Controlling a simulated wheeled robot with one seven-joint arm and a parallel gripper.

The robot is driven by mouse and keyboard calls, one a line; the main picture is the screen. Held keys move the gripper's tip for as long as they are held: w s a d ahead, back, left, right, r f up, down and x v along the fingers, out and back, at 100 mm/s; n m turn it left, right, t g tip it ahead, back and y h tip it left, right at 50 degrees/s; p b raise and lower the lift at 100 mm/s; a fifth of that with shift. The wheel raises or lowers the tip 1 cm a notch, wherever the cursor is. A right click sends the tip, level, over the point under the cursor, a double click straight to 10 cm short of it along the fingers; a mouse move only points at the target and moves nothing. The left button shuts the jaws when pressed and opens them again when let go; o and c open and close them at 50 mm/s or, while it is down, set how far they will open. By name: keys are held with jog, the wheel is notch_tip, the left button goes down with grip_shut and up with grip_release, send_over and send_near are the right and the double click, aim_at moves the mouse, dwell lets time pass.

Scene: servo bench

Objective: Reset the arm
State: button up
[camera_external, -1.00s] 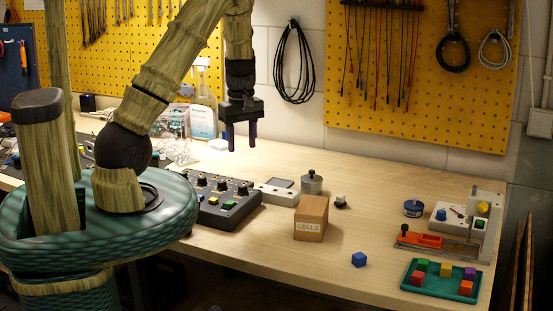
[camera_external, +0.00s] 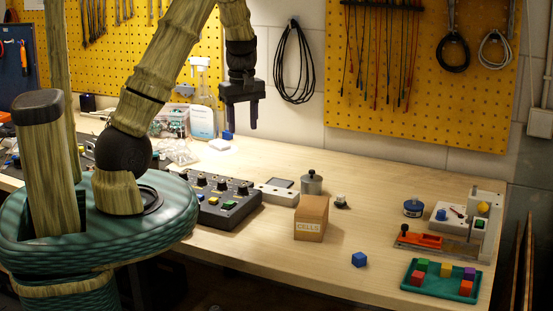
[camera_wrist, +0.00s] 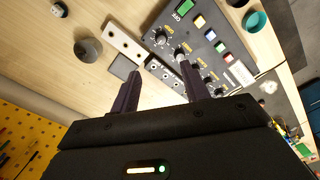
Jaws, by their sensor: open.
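My gripper (camera_external: 241,127) hangs above the back of the bench, fingers pointing down. It is open, with nothing between its fingers. In the wrist view my gripper (camera_wrist: 160,85) shows two dark fingers spread apart, over the bench. Below it in that view are a black control box (camera_wrist: 203,45) with knobs and coloured buttons and a pale strip (camera_wrist: 122,38) with round holes. The black control box also shows in the external view (camera_external: 222,207), beside my base.
A cardboard box marked CELLS (camera_external: 311,222) and a blue cube (camera_external: 359,259) stand mid-bench. A green tray (camera_external: 441,292) with several coloured cubes is at the front right, near an orange tool (camera_external: 424,240). A metal canister (camera_external: 311,184) stands behind. A spray bottle (camera_external: 201,85) is behind my gripper.

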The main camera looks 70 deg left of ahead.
jog(key=s+d+r+m+t, duration=0.1)
jog(key=s+d+m+t, duration=0.1)
jog(key=d+m, duration=1.8)
jog(key=s+d, duration=0.1)
jog(key=d, duration=0.8)
jog(key=shift+s+d+r+t, duration=0.2)
jog(key=shift+d+t, duration=0.1)
jog(key=shift+d, duration=0.1)
